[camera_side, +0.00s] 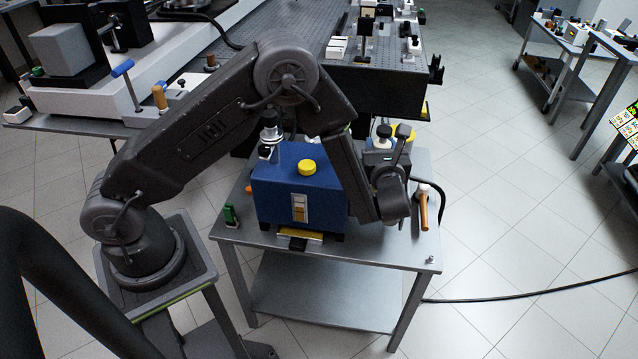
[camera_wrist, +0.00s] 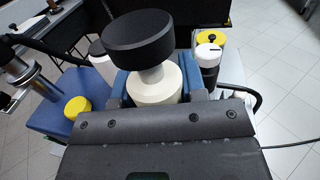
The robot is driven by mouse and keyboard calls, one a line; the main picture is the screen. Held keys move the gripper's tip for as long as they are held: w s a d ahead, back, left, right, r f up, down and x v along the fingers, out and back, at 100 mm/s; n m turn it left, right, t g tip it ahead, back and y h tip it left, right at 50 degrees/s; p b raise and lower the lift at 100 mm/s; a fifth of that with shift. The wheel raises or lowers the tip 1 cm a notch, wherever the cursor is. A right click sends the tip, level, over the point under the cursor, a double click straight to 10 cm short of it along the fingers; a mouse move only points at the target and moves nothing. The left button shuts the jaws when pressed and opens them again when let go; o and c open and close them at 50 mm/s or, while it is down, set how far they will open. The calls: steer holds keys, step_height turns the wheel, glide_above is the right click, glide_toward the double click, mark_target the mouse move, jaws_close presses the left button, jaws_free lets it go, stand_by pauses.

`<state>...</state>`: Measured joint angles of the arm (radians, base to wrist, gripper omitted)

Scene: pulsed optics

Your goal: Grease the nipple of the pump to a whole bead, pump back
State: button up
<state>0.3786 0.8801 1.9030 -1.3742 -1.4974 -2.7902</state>
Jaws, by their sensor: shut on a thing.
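The blue pump (camera_side: 290,200) stands on the small metal table, with a yellow cap (camera_side: 307,167) on top and a sight window in its front. Its blue side and yellow cap (camera_wrist: 77,107) show at the left in the wrist view. My gripper (camera_wrist: 157,90) is shut on a cream cylinder with a broad black disc top (camera_wrist: 139,38), held between blue jaws. I cannot tell for sure whether it is the greaser. In the side view my gripper (camera_side: 384,160) is right of the pump, partly behind my arm. I cannot make out the nipple or any bead.
A metal fitting (camera_side: 268,128) rises at the pump's left rear. A dark bottle with a white top (camera_wrist: 208,62) and a yellow lid (camera_wrist: 212,38) stand close beyond my gripper. An orange-handled tool (camera_side: 423,205) is at the table's right edge.

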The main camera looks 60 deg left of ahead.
jaws_close()
steer(key=shift+r, duration=3.4)
steer(key=shift+r, duration=0.2)
steer(key=r, duration=0.4)
steer(key=shift+w+d+r, duration=0.2)
steer(key=shift+d+r, duration=0.05)
steer(key=shift+r, duration=0.1)
steer(key=w+d+m+t+h, duration=0.2)
steer(key=w+d+t+h, duration=0.15)
steer(key=d, duration=0.45)
steer(key=w+d+m+t+h, duration=0.2)
steer(key=w+d+m, duration=0.1)
steer(key=w+d, duration=0.3)
step_height(320, 180, down, 22)
steer(key=d, duration=0.2)
steer(key=shift+s+f, duration=0.2)
steer(key=shift+s, duration=0.1)
